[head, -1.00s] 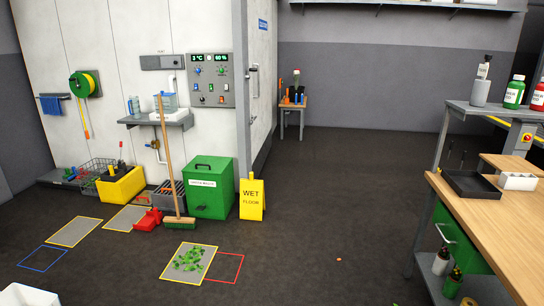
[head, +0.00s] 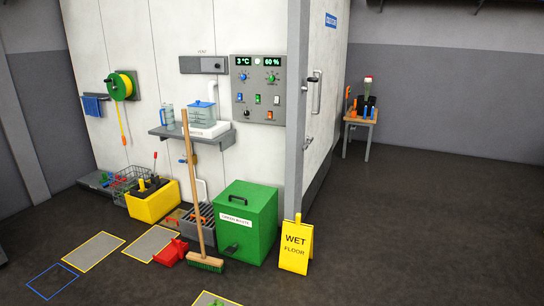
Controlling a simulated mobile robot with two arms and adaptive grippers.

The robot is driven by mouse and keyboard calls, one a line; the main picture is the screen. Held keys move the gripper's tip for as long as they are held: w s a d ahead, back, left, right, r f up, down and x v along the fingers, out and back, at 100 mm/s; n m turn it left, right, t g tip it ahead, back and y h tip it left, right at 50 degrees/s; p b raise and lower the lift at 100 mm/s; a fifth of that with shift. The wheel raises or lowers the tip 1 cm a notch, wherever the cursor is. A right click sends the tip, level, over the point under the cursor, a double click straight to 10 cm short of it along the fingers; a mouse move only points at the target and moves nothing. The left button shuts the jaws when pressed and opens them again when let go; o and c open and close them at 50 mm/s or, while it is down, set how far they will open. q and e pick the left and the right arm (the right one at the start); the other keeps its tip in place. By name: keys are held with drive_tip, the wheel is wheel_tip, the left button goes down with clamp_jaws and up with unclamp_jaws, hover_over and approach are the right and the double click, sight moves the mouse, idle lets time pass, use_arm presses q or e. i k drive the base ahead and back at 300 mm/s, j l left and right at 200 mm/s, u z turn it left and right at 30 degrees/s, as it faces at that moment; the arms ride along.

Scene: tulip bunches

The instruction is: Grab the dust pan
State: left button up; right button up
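The red dust pan (head: 171,252) lies on the dark floor, just left of the head of a broom (head: 206,262). The broom stands upright with its long wooden handle leaning toward the wall shelf and its green bristles on the floor. The dust pan is small in the head view, and I cannot make out its handle clearly. Neither of my grippers shows in the head view.
A green waste bin (head: 247,222) and a yellow wet floor sign (head: 296,247) stand right of the broom. A yellow crate (head: 153,201) stands behind the dust pan to the left. Yellow-outlined grey floor mats (head: 94,252) lie in front. The floor at right is clear.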

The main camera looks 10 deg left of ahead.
sight(171, 246)
drive_tip(key=i+l+u, duration=0.2)
drive_tip(key=i, duration=1.75)
drive_tip(key=j, duration=0.1)
